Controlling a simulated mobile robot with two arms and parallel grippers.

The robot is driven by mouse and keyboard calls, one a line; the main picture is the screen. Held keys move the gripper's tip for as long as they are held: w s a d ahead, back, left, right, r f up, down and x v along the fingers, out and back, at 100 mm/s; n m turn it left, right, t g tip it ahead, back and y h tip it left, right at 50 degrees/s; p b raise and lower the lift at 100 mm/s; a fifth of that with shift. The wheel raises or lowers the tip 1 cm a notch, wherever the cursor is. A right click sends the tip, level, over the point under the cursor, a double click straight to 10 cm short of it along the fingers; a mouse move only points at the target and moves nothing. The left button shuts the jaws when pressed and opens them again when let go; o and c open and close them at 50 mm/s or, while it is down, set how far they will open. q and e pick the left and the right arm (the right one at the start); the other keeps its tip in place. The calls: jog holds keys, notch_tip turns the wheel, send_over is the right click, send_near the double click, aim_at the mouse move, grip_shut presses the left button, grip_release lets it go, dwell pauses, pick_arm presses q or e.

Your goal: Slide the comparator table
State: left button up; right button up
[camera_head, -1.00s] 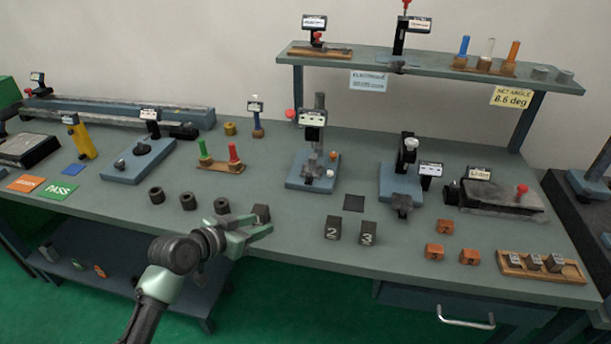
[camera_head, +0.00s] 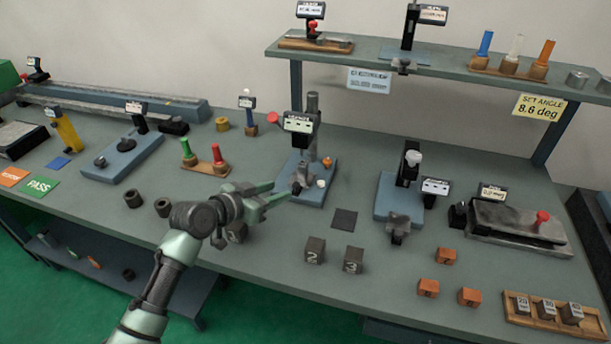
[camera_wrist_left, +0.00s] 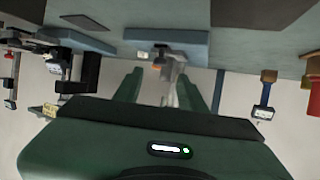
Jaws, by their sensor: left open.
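The comparator-like device (camera_head: 312,140) stands near the middle of the bench, with a blue base, a grey upright column and a dark head with a white display. A small grey table piece (camera_head: 299,178) sits low on its base, with an orange knob and a white knob beside it. My left gripper (camera_head: 280,194) is open and empty just left of this base, its fingers pointing right toward the table piece. In the left wrist view the two open fingers (camera_wrist_left: 172,88) frame the grey column between them; contact cannot be told. My right gripper is not in view.
Dark numbered blocks (camera_head: 315,251) and a dark square pad (camera_head: 344,219) lie right of the gripper. Red and green pins (camera_head: 205,158) stand on a wooden holder to the left. Another blue-based device (camera_head: 400,198) stands to the right. A shelf (camera_head: 440,62) hangs above.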

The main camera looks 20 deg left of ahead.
aim_at(295, 184)
pick_arm(q)
jog(key=shift+w+d, duration=0.15)
jog(key=shift+w, duration=0.25)
jog(key=shift+w+d+f, duration=0.1)
jog(key=shift+w, duration=0.1)
jog(key=p+x, duration=0.1)
jog(key=x, duration=0.2)
jog(key=shift+w, duration=0.15)
jog(key=shift+x, duration=1.15)
jog(key=shift+d+f, duration=0.1)
jog(key=shift+f, duration=0.05)
grip_shut()
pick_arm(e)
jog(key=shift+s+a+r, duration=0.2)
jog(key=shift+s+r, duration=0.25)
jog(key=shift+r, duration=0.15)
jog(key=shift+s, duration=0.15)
